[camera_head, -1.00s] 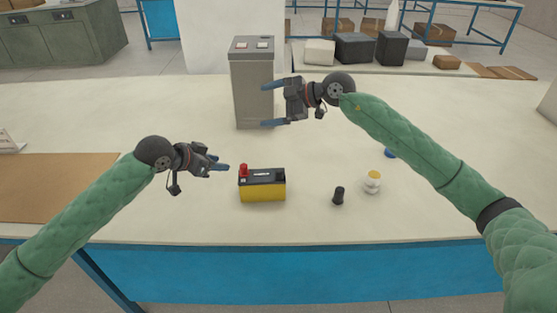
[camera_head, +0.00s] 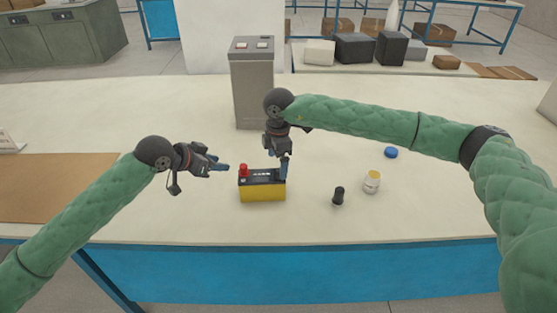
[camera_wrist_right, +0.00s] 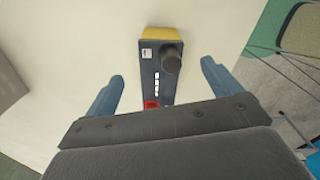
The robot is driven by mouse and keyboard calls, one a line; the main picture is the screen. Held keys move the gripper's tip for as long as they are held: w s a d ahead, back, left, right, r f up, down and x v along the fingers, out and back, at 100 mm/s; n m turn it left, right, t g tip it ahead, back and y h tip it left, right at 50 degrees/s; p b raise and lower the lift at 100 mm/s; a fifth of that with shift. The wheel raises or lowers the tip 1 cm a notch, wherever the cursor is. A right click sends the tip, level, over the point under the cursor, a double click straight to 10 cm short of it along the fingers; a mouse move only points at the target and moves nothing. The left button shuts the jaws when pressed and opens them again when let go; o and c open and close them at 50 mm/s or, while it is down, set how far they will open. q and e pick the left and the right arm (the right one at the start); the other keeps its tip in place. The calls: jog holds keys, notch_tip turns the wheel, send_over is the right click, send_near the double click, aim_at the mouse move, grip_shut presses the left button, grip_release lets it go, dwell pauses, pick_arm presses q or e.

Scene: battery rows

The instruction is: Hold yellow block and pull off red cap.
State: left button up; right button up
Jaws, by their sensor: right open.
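The yellow block (camera_head: 262,194) is a battery with a dark top, standing on the table in the head view. It also shows between my right fingers in the right wrist view (camera_wrist_right: 165,33). The red cap (camera_head: 243,170) sits at the left end of its top; in the right wrist view the red cap (camera_wrist_right: 151,104) is partly hidden by my gripper. A black knob (camera_wrist_right: 172,57) is at the other end. My right gripper (camera_head: 284,168) points down over the block's right end, open, fingers either side. My left gripper (camera_head: 222,165) is left of the red cap, apart from it; its opening is unclear.
A grey metal box (camera_head: 253,85) stands behind the block. A small black piece (camera_head: 338,196), a white cup (camera_head: 372,183) and a blue lid (camera_head: 391,152) are to the right. A brown mat (camera_head: 55,185) lies at the left. The table in front of the block is clear.

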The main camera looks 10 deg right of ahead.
aim_at(262, 184)
jog(key=shift+d+f, duration=0.2)
jog(key=shift+f, duration=3.75)
grip_shut()
